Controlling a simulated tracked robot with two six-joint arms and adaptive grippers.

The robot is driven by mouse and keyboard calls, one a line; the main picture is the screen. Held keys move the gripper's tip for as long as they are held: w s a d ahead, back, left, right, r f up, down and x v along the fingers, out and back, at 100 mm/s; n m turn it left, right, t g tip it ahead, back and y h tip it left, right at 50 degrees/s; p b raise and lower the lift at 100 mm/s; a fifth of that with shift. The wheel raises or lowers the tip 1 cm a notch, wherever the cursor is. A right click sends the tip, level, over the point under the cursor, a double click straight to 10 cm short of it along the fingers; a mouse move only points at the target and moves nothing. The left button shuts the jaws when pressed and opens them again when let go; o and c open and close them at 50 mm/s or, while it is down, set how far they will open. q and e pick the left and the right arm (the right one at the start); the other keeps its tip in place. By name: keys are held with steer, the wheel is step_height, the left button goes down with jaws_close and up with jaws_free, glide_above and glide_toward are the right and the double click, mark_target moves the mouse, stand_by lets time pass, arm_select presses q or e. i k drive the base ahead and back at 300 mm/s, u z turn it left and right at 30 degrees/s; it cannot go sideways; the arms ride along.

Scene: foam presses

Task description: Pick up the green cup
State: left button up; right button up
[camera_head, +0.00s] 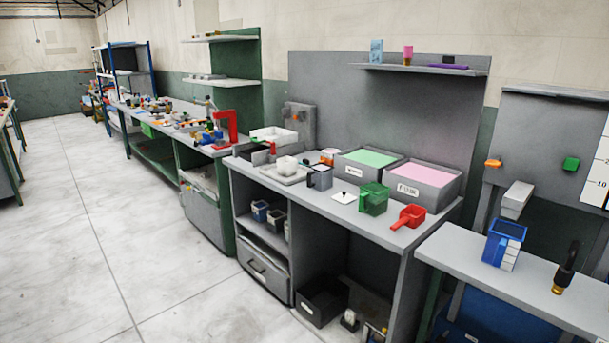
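The green cup (374,198) stands upright on the grey workbench (325,208), near its front edge and right of the middle. It looks square-sided, with a handle on its side. A white square card or tile (343,198) lies just left of it, and a red scoop-like cup (408,217) with a handle sits to its right. Neither of my grippers shows in the head view.
Behind the cup stand two grey bins, one with green (370,157) and one with pink contents (422,172). A dark grey cup (319,177) stands to the left. A separate bench with a blue container (503,244) is at right. The floor (150,260) at left is clear.

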mark_target(374, 196)
steer(key=u, duration=0.2)
steer(key=i, duration=0.8)
steer(key=u, duration=0.4)
steer(key=k, duration=0.45)
steer(key=u, duration=0.85)
steer(key=k, duration=0.85)
steer(key=u, duration=0.7)
steer(key=i, duration=0.65)
steer(key=z, duration=0.6)
steer(key=i, duration=1.35)
steer(key=z, duration=0.6)
